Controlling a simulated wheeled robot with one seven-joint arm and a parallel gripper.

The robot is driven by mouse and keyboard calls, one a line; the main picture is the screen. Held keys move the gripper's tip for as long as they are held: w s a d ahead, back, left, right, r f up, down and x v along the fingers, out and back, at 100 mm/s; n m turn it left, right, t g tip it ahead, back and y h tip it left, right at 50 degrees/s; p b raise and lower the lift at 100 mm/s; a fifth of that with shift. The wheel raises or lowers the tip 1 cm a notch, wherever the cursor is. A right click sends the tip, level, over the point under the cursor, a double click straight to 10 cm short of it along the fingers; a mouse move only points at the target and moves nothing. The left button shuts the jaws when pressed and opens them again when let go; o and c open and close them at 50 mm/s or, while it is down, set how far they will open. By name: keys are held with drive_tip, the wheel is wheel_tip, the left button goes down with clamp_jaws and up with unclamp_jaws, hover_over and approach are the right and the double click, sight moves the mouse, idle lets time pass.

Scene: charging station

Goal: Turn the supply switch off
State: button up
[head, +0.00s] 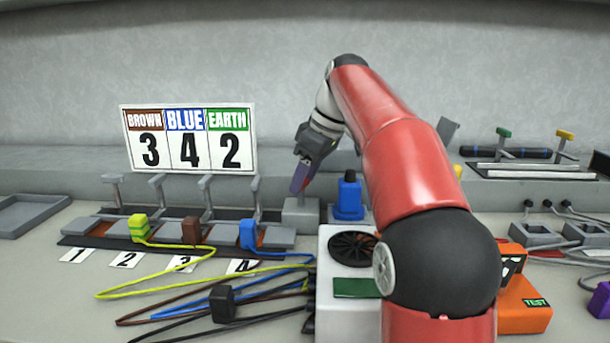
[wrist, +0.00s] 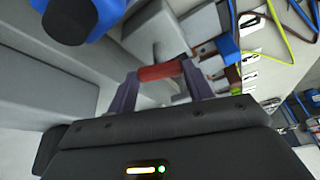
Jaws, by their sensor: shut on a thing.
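The supply switch looks to be the grey block (head: 300,215) at the back of the bench, right of the numbered terminals. My gripper (head: 300,180) reaches down over it from the right. In the wrist view my gripper (wrist: 160,82) has its two purple fingers at either end of a red handle (wrist: 160,72). The fingers are shut on this handle. In the wrist view the grey block (wrist: 160,35) lies just beyond the handle. In the head view the handle is hidden by my fingers, so its tilt cannot be told clearly there.
A blue device (head: 348,197) stands close right of the block. A sign (head: 190,138) reads brown 3, blue 4, earth 2. The terminal row (head: 180,232) holds yellow-green, brown and blue plugs. A white box (head: 340,290) with a black fan stands in front; cables lie to its left.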

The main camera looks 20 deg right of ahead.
drive_tip(key=shift+w+n+g, duration=0.1)
drive_tip(key=shift+n+g, duration=0.4)
drive_tip(key=shift+n, duration=0.8)
drive_tip(key=shift+y, duration=0.3)
drive_tip(key=o, duration=1)
